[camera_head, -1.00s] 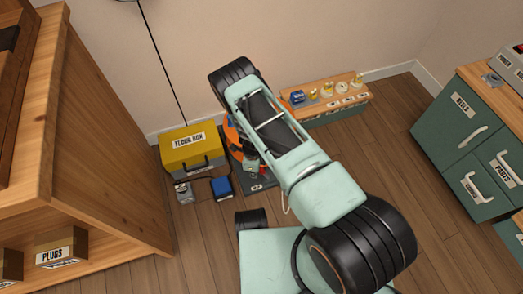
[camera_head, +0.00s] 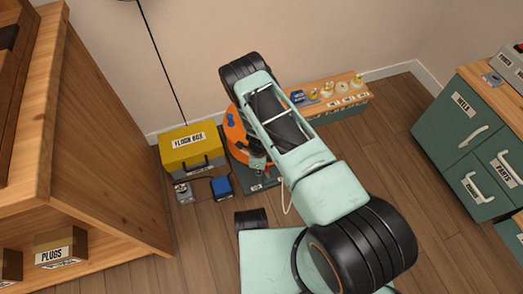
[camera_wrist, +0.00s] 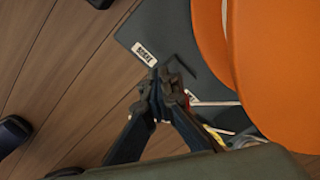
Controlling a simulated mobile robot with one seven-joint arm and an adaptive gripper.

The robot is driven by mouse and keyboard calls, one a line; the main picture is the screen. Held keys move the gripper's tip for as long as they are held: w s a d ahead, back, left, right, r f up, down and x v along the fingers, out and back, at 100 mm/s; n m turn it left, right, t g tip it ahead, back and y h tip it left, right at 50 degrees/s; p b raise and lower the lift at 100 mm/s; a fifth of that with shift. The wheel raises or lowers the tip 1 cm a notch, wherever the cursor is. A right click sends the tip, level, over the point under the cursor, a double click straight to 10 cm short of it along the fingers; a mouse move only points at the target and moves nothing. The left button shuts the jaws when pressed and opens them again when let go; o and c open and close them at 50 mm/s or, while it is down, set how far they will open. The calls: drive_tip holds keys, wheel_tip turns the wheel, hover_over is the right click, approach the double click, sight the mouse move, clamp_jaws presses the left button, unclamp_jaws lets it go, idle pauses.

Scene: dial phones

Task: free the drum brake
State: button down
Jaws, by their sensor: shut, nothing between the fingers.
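An orange drum (camera_head: 235,132) stands on a dark base plate (camera_head: 262,184), partly hidden by my arm in the head view. In the wrist view the drum (camera_wrist: 282,70) fills the right side, and the plate (camera_wrist: 172,28) carries a label reading BRAKE (camera_wrist: 144,53). My gripper (camera_wrist: 163,80) is shut and empty, its tips over the plate just below that label and left of the drum. A small red part and a pale rod (camera_wrist: 215,103) show beside the fingers. I cannot tell whether the fingers touch them. The brake itself is not clearly visible.
A yellow-lidded floor box (camera_head: 190,150) stands left of the plate, with a blue box (camera_head: 222,187) and small grey device (camera_head: 183,192) before it. A wooden-topped bench (camera_head: 345,90) with small parts is behind. Green drawers (camera_head: 470,140) stand right; floor between is clear.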

drive_tip(key=shift+w+d+f, duration=0.1)
drive_tip(key=shift+w+d, duration=0.05)
drive_tip(key=shift+d, duration=0.5)
drive_tip(key=shift+w+d, duration=0.1)
drive_tip(key=shift+d, duration=0.5)
wheel_tip(320, 180, up, 7)
drive_tip(key=a+p, duration=0.1)
drive_tip(key=p, duration=0.2)
drive_tip(key=shift+s+a+p, duration=0.2)
drive_tip(key=shift+a+p, duration=0.1)
drive_tip(key=shift+p, duration=0.1)
